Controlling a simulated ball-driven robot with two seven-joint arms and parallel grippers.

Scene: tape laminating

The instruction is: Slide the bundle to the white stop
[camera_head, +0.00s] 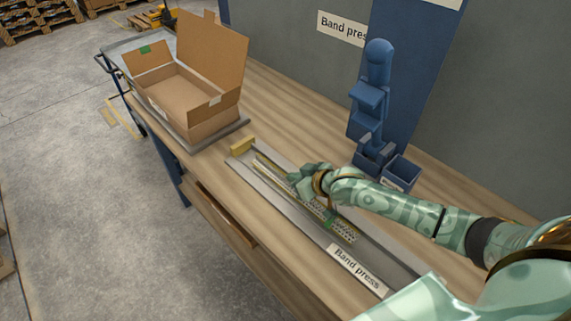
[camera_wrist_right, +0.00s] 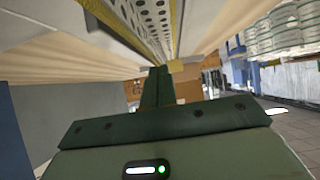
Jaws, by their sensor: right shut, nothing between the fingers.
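The bundle (camera_head: 340,228) is a long stack of perforated metal strips with yellow edges and a green band around it. It lies lengthwise in a grey metal channel (camera_head: 262,186) on the bench. My right gripper (camera_head: 306,184) is shut and empty, over the bundle's middle part and hiding some of it. Whether it touches the bundle I cannot tell. In the right wrist view the closed fingers (camera_wrist_right: 158,88) point along the perforated bundle (camera_wrist_right: 150,18). A pale yellow block (camera_head: 242,146) stands at the channel's far end; no clearly white stop shows. My left gripper is out of view.
An open cardboard box (camera_head: 185,90) stands on the bench beyond the channel's far end. A blue press (camera_head: 372,100) and a small blue bin (camera_head: 400,172) stand right of the channel. A "Band press" label (camera_head: 357,270) marks the near end. Bare wood (camera_head: 290,115) lies between box and press.

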